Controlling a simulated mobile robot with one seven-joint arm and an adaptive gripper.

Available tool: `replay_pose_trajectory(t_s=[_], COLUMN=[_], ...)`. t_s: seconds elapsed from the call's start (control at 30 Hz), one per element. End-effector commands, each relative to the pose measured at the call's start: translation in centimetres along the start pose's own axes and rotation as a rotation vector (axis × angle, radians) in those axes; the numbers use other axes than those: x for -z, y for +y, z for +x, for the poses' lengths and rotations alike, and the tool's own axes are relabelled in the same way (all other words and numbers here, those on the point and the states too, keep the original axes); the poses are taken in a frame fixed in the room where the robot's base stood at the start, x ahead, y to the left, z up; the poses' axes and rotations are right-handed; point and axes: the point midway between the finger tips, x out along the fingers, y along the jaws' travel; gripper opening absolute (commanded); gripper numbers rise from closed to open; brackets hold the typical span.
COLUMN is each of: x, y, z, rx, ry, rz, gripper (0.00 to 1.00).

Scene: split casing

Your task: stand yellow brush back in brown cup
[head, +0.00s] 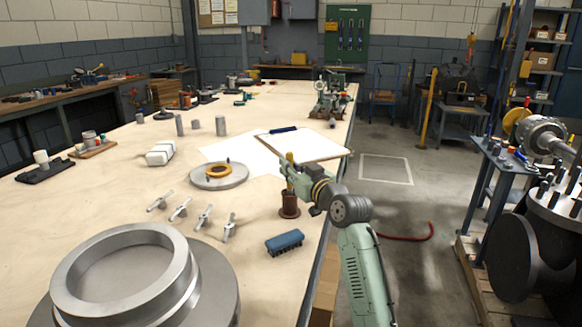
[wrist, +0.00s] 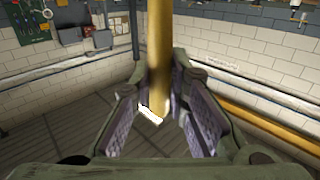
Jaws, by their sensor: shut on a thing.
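The yellow brush (head: 289,158) stands about upright in my gripper (head: 287,174), its upper end showing above the fingers in the head view. In the wrist view the brush (wrist: 159,50) runs between the two purple-lined pads of my gripper (wrist: 160,98), which is shut on it. The brown cup (head: 289,208) stands upright on the table near its right edge, directly below my gripper in the head view. The lower end of the brush is not clear there, and I cannot tell whether it is inside the cup. The cup does not show in the wrist view.
A blue scrubbing brush (head: 285,242) lies in front of the cup. Several metal clamps (head: 204,218) and a disc with an orange ring (head: 218,174) lie to the left. A clipboard (head: 310,146) lies behind. A large metal casing (head: 190,305) fills the front left.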

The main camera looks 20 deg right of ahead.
Motion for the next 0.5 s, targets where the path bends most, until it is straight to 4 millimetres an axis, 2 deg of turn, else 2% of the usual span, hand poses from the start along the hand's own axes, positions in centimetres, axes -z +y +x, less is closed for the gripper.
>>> replay_pose_trajectory(t_s=[0.33,0.37,0.5], x=[-0.31,-0.31,-0.31], y=[0.00,0.00,0.00], z=[-0.01,-0.01,0.00], rx=[0.000,0.000,0.000], ry=[0.000,0.000,0.000], rz=[-0.001,-0.001,-0.001], gripper=[0.00,0.16,0.25])
